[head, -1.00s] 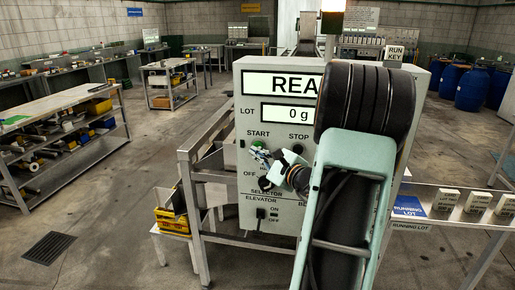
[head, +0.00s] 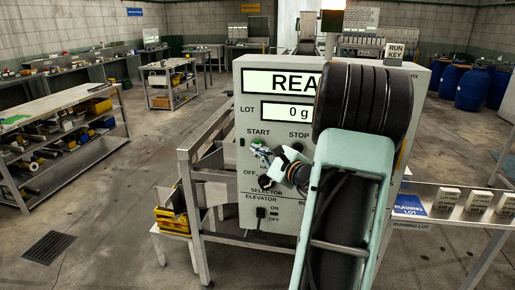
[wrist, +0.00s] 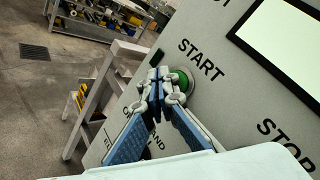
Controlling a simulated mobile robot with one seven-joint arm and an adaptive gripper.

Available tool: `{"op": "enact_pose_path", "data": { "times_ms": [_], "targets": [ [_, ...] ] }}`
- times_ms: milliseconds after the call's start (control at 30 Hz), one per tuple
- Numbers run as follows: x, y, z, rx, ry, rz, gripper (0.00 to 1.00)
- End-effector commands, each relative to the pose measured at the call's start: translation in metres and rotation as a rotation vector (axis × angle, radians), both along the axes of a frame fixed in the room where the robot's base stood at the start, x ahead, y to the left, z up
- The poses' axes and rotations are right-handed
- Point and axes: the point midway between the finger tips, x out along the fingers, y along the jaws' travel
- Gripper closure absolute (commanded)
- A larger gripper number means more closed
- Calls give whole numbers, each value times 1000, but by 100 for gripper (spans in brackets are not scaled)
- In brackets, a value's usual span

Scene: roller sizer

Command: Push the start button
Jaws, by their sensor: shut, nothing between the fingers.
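The green start button (wrist: 183,78) sits on the grey control panel (head: 247,222), beside the START label in the wrist view. In the head view only a bit of green shows under START, mostly covered by the gripper. My gripper (wrist: 158,76) is shut and empty, its fingertips together in front of the panel. In the wrist view the tips lie just left of the button, and one finger overlaps its edge. My gripper (head: 260,152) also shows in the head view, just below START. I cannot tell whether it touches the button. The display (head: 284,83) reads "REA", the rest hidden by my arm.
The STOP label (head: 299,136) is to the right of START. Selector and elevator controls (head: 261,212) sit lower on the panel. A metal frame (head: 190,200) stands left of the panel. A shelf (head: 455,217) with labelled blocks is at the right.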

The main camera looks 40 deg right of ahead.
Motion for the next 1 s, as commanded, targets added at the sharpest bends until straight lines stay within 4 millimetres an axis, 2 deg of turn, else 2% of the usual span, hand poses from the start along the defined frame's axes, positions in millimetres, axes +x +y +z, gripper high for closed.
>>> {"op": "enact_pose_path", "data": {
  "times_ms": [1000],
  "targets": [
    [6,-7,0,0,0,0,100]
  ]
}}
